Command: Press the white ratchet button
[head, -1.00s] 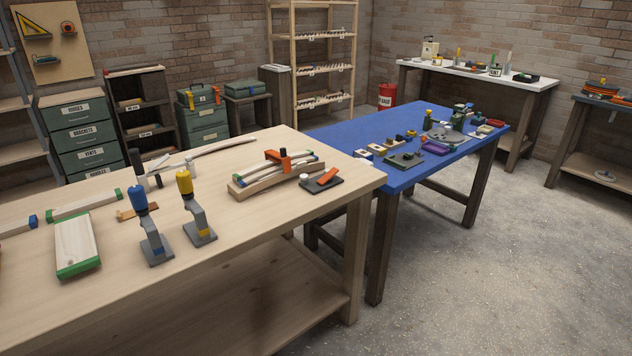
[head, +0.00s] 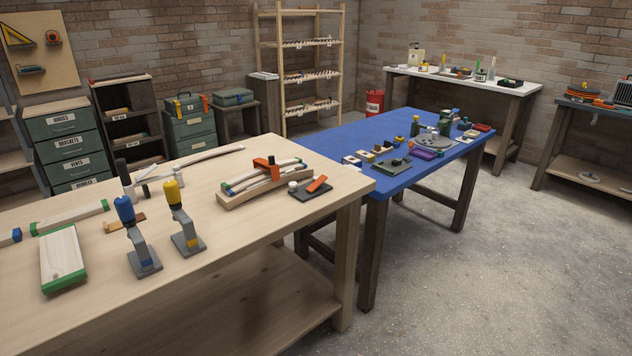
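A small device with a dark base plate (head: 312,194) sits near the right end of the pale wooden workbench (head: 225,235). It carries an orange lever (head: 317,184) and a small white round knob (head: 292,187) at its left side, which looks like the white ratchet button. It is too small to tell whether the button is pressed. Neither of my grippers shows in the head view.
A wooden fixture (head: 262,185) with an orange clamp is just left of the device. Blue-handled (head: 125,210) and yellow-handled (head: 173,192) clamps stand nearer. A blue-topped table (head: 350,135) with several small items adjoins the bench. Speckled floor (head: 480,270) at right is clear.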

